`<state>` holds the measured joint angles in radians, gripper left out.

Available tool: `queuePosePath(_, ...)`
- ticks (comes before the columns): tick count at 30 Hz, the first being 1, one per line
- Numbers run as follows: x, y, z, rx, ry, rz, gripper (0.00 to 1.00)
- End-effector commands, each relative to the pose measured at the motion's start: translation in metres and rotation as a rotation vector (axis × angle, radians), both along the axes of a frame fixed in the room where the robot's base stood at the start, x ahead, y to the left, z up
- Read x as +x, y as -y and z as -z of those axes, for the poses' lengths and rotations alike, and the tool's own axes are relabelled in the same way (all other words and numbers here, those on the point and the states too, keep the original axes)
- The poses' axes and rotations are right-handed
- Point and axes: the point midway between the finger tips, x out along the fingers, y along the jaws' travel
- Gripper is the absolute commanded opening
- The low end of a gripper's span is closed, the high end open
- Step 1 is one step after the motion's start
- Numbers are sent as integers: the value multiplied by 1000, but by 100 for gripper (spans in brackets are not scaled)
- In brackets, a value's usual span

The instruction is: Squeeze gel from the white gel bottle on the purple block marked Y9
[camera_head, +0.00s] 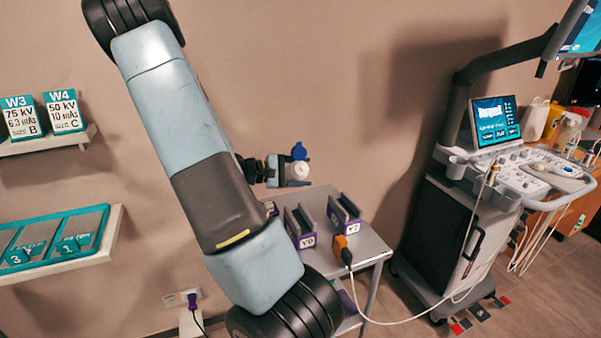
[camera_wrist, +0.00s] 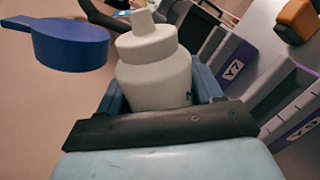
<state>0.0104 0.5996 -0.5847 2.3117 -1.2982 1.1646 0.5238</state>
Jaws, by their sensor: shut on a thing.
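My gripper (camera_head: 284,172) is shut on the white gel bottle (camera_head: 300,171), held above the small table. In the wrist view the bottle (camera_wrist: 155,75) sits between my jaws, nozzle showing; its blue cap (camera_wrist: 72,45) is flipped open to the side. In the head view the cap (camera_head: 299,152) is above the bottle. The purple block with a label that reads like Y9 (camera_head: 300,228) is on the table, lower and apart from the bottle. It shows partly at the right edge of the wrist view (camera_wrist: 302,133). I cannot tell the bottle's exact tilt.
A purple block marked Y7 (camera_head: 344,212) stands right of Y9. Another block (camera_head: 271,209) is partly hidden by my arm. An orange plug (camera_head: 342,246) with a white cable is on the grey table's (camera_head: 372,246) front edge. An ultrasound cart (camera_head: 455,225) stands right; wall shelves (camera_head: 75,255) left.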

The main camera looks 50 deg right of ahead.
Motion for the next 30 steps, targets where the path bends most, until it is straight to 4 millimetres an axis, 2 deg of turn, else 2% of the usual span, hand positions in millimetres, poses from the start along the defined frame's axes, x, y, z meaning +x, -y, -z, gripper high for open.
queuePosePath(5, 5, 3, 4, -45, 81, 2, 52)
queuePosePath(21, 36, 19, 27, -282, 510, -2, 52)
queuePosePath(30, 34, 18, 29, -401, 727, -1, 52)
